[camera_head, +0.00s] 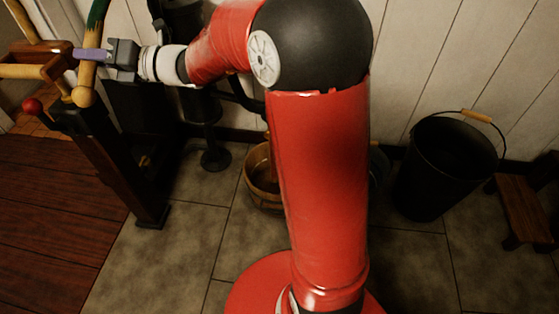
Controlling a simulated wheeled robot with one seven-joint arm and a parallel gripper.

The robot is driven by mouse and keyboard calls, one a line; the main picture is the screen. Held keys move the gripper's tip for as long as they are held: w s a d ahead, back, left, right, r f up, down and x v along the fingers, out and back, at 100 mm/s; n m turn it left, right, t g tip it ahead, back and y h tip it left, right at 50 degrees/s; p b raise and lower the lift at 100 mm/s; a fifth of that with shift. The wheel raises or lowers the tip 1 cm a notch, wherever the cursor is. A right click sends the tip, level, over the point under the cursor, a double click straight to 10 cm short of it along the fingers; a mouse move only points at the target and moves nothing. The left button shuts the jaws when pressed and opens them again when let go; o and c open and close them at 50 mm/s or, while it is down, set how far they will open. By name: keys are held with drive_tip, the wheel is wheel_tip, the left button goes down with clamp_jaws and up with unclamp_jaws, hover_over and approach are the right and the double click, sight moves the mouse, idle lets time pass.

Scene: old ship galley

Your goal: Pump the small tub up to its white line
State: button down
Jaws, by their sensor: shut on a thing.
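My gripper (88,55) is at the upper left, shut on the light wooden grip of a handle (86,76) with a round end, which turns green higher up. The dark pump (182,22) appears to stand against the wall to the right of it; the handle's join to it is out of frame. A small wooden tub (258,190) stands on the floor near the middle, partly hidden behind my red arm. Its inside is dark, and I cannot make out the white line or the water level.
A dark post (115,165) with wooden spokes and a red knob (32,106) stands at the left, close to my gripper. A black bucket (440,185) and a wooden stool (528,215) stand at the right. Tiled floor lies open in front.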

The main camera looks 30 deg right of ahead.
drive_tip(key=shift+r, duration=0.1)
drive_tip(key=r+m+p, duration=0.1)
drive_tip(key=r, duration=0.2)
drive_tip(key=r+m+p, duration=0.1)
drive_tip(key=r+p, duration=0.1)
drive_tip(key=r, duration=0.1)
drive_tip(key=r+m+p, duration=0.2)
drive_tip(key=r, duration=0.1)
drive_tip(key=shift+s+a+r+t, duration=0.15)
drive_tip(key=shift+s+a+t, duration=0.1)
drive_tip(key=shift+s+t, duration=0.1)
wheel_tip(320, 180, down, 3)
drive_tip(key=b, duration=0.2)
drive_tip(key=shift+n+b, duration=0.3)
drive_tip(key=shift+n, duration=0.1)
drive_tip(key=shift+r+p, duration=0.25)
drive_tip(key=shift+p, duration=0.1)
drive_tip(key=c, duration=0.8)
unclamp_jaws()
